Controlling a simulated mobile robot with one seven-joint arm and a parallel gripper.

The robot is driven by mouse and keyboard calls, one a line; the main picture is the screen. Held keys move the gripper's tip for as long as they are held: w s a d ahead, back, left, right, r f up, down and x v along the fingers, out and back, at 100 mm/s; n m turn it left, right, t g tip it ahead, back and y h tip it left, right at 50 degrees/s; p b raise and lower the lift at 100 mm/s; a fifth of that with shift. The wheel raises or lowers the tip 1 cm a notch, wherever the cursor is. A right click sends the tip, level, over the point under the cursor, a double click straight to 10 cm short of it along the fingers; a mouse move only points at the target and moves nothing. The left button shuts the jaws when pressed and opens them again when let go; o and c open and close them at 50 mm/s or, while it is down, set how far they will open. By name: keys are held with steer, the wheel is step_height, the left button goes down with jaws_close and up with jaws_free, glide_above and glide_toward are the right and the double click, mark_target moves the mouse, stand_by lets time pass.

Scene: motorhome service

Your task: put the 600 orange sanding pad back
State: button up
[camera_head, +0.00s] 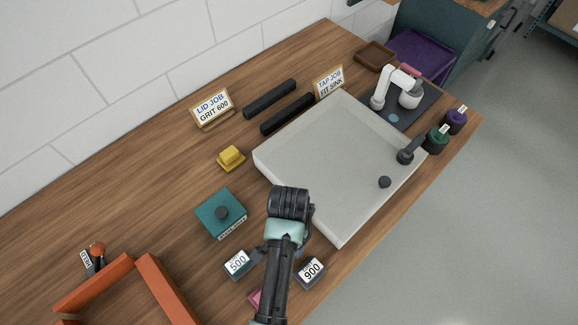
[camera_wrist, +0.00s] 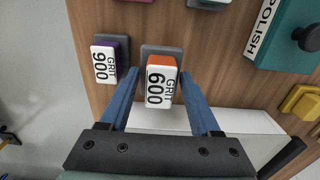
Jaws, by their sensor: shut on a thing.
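The 600 sanding pad (camera_wrist: 161,82) has a white GRIT 600 label and an orange layer at its edge. It shows in the wrist view between the blue fingers of my gripper (camera_wrist: 160,75), which is shut on it. A grey holder (camera_wrist: 161,50) lies right behind the pad; I cannot tell whether the pad rests on it or is just above it. In the head view my arm hides the pad and the fingertips.
The purple-edged 900 pad (camera_wrist: 105,62) stands close on the left in the wrist view; its label shows in the head view (camera_head: 312,268). A pad reading about 500 (camera_head: 237,263), a teal polish box (camera_head: 221,213), a pale tray (camera_head: 335,222) and an orange frame (camera_head: 165,290) are nearby.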

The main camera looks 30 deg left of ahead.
steer(key=shift+f, duration=2.05)
steer(key=shift+s+f, duration=0.1)
steer(key=o, duration=1.3)
step_height(320, 180, up, 12)
steer(key=shift+r, duration=0.15)
